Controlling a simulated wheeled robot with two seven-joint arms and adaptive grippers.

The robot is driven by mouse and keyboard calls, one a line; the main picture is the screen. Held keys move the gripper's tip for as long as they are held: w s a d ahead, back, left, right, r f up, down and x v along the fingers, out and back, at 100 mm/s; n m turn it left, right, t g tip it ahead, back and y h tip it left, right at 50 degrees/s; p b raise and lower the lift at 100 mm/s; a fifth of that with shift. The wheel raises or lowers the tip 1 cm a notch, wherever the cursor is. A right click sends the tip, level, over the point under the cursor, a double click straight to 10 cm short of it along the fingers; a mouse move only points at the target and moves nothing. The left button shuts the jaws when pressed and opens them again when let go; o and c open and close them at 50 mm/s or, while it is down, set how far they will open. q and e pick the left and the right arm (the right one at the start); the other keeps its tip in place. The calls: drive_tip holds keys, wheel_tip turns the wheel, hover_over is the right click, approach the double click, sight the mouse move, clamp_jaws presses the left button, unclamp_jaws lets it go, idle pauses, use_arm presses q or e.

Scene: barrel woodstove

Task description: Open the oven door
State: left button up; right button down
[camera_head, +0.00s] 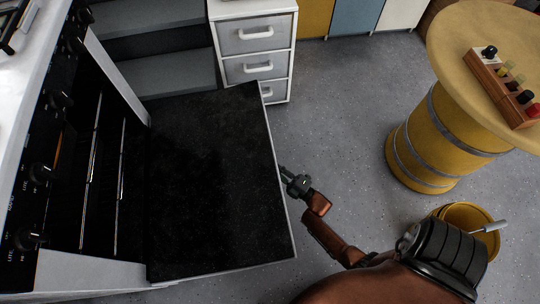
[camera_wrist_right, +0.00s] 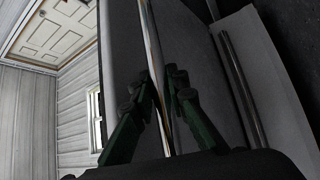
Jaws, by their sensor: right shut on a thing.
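The oven (camera_head: 60,180) stands at the left of the head view, with black knobs on its front. Its door (camera_head: 210,185) is swung down wide open, showing its black inner face and leaving the dark cavity with racks open. My right gripper (camera_head: 286,174) is at the door's outer edge, right of the panel. In the right wrist view, the fingers of my right gripper (camera_wrist_right: 162,88) are closed on either side of a thin strip along the door (camera_wrist_right: 205,90). My left gripper is out of view.
A white drawer unit (camera_head: 255,45) stands behind the door, close to its far edge. A yellow barrel table (camera_head: 440,135) with a wooden block of small items (camera_head: 500,85) is at the right. A yellow bucket (camera_head: 465,215) stands near my arm. Grey floor (camera_head: 335,110) between is clear.

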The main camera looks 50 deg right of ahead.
drive_tip(key=c, duration=2.2)
unclamp_jaws()
drive_tip(key=shift+w+a+r, duration=0.1)
drive_tip(key=shift+w+a, duration=0.15)
drive_tip(key=shift+a, duration=0.05)
drive_tip(key=o, duration=0.3)
drive_tip(key=shift+s+d, duration=0.15)
drive_tip(key=shift+d, duration=0.05)
drive_tip(key=v, duration=1.2)
